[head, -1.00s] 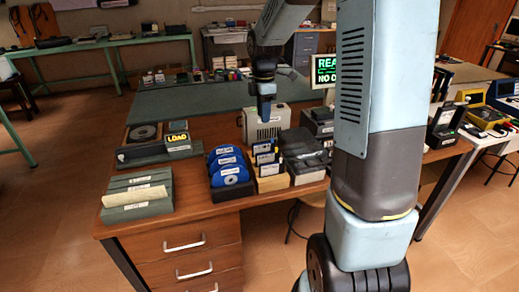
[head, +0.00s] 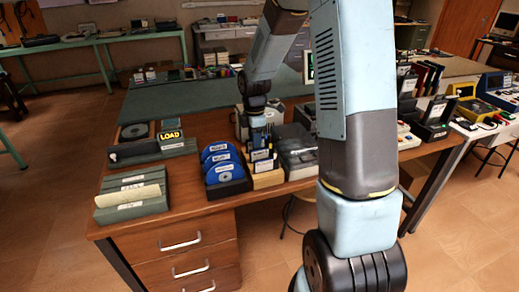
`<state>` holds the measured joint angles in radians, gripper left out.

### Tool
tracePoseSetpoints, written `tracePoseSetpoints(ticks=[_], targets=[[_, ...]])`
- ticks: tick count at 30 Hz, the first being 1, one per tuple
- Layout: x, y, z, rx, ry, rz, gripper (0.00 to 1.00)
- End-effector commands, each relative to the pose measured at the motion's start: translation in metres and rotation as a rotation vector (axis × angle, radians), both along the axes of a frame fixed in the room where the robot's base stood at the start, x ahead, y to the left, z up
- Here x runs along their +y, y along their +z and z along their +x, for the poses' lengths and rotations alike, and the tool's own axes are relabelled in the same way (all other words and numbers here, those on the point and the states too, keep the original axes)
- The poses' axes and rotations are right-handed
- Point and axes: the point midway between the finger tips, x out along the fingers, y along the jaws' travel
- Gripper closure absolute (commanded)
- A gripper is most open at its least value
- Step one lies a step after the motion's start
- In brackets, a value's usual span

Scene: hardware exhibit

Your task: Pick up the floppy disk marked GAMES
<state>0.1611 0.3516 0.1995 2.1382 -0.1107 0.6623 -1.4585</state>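Several dark floppy disks (head: 261,155) with pale labels stand in a light wooden holder (head: 268,180) on the brown desk, right of the blue discs. Their labels are too small to read, so I cannot tell which is marked GAMES. My gripper (head: 260,142) is low over the back of this holder, pointing down, close to the floppy disks or touching them. Its fingertips are small and partly merge with the disks, so I cannot see whether it is open or holds one.
Blue labelled discs (head: 221,160) stand in a dark rack left of the floppy disks. A dark grey case (head: 296,150) is on the right. A grey-green box (head: 131,206) and a LOAD sign (head: 171,137) are farther left. My arm hides the desk's right part.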

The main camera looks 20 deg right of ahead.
Motion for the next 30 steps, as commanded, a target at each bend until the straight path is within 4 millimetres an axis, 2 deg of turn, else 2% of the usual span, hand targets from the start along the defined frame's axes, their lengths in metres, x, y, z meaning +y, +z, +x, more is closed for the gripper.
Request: tracePoseSetpoints(ticks=[4,12,23,30], targets=[[0.001,-0.013,0.000,0.001,0.001,0.000,0.66],[0.000,-0.016,0.000,-0.001,0.001,0.000,0.66],[0.000,-0.016,0.000,-0.001,0.000,0.000,0.99],[0.000,-0.016,0.000,-0.001,-0.001,0.000,1.00]])
